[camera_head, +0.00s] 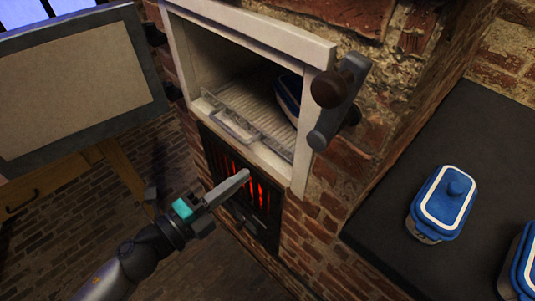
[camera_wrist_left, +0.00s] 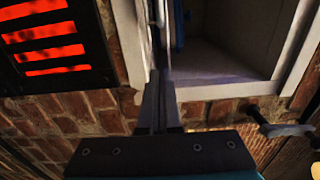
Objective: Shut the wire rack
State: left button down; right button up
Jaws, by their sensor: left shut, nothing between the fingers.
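The wire rack (camera_head: 262,108) lies inside the open white-framed oven (camera_head: 245,35) in the brick wall. Its front bar and handle (camera_head: 234,128) show at the lower edge of the opening. A blue-lidded jar (camera_head: 288,92) sits on the rack at the right, partly hidden by the frame. My left gripper (camera_head: 244,176) is shut and empty, below the opening and in front of the glowing grate, apart from the rack in the head view. In the left wrist view its shut fingers (camera_wrist_left: 160,78) point toward the oven opening. My right gripper is not in view.
A glowing grate (camera_head: 250,190) is under the oven. A dark latch with a round knob (camera_head: 335,95) juts from the frame's right side. A large grey-edged panel (camera_head: 75,85) stands at the left. A dark counter (camera_head: 470,135) at the right holds blue-lidded jars (camera_head: 442,203).

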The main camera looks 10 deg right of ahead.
aim_at(278, 149)
pick_arm(q)
jog(key=x, duration=0.7)
jog(key=shift+w+d, duration=0.2)
jog(key=shift+w, duration=0.05)
jog(key=shift+w+d, duration=0.2)
jog(key=shift+d, duration=0.1)
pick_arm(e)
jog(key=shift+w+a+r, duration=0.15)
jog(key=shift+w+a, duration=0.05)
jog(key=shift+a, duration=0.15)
